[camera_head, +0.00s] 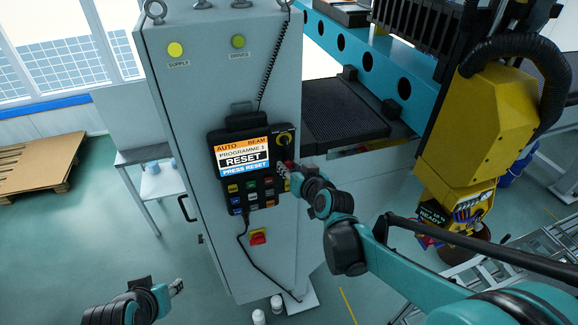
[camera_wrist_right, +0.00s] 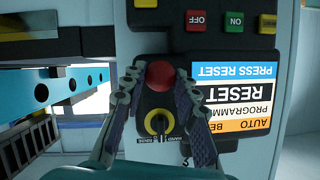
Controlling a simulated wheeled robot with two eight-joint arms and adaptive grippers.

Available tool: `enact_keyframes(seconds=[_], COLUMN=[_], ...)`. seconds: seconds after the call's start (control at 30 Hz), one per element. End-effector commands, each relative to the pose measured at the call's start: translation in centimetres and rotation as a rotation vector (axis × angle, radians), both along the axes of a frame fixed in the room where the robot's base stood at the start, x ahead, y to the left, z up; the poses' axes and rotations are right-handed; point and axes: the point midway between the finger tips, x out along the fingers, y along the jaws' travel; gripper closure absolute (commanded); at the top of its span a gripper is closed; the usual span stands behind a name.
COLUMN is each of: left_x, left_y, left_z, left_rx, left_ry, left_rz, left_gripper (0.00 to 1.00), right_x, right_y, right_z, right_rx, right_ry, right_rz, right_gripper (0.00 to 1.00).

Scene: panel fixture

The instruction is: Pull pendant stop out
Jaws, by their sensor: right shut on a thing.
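The pendant (camera_head: 243,165) hangs on the front of a grey cabinet, its screen reading RESET and PRESS RESET. Its red mushroom-shaped stop (camera_wrist_right: 160,74) shows in the right wrist view, where the pendant appears upside down. My right gripper (camera_wrist_right: 158,82) is shut on the stop, with one finger on each side of it. In the head view my right gripper (camera_head: 288,171) covers most of the stop at the pendant's right edge. My left gripper (camera_head: 176,287) is low at the left, away from the pendant; its finger gap is not clear.
A yellow selector (camera_wrist_right: 158,122) sits close to the stop. Coloured keys (camera_head: 256,190) lie below the screen. A yellow machine head (camera_head: 484,125) stands at the right.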

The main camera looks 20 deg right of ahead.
Motion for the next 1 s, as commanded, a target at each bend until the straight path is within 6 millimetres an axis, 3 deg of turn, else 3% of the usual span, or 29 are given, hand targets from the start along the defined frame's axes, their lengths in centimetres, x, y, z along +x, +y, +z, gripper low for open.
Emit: enact_keyframes(seconds=[0.03,0.1,0.53,1.0], left_x=[0.0,0.0,0.0,0.0], left_y=[0.0,0.0,0.0,0.0], left_z=[0.0,0.0,0.0,0.0], left_rx=[0.000,0.000,0.000,0.000], left_ry=[0.000,0.000,0.000,0.000], left_rz=[0.000,0.000,0.000,0.000], left_gripper=[0.60,0.60,0.60,0.60], right_x=[-0.1,-0.1,-0.8,-7.7], right_y=[0.1,0.1,-0.1,-1.0], right_z=[-0.2,-0.1,0.2,2.9], right_rx=[-0.001,-0.001,-0.001,0.000], right_ry=[0.004,0.004,0.002,0.002], right_rz=[0.002,0.002,0.001,0.000], right_gripper=[0.63,0.49,0.49,0.49])
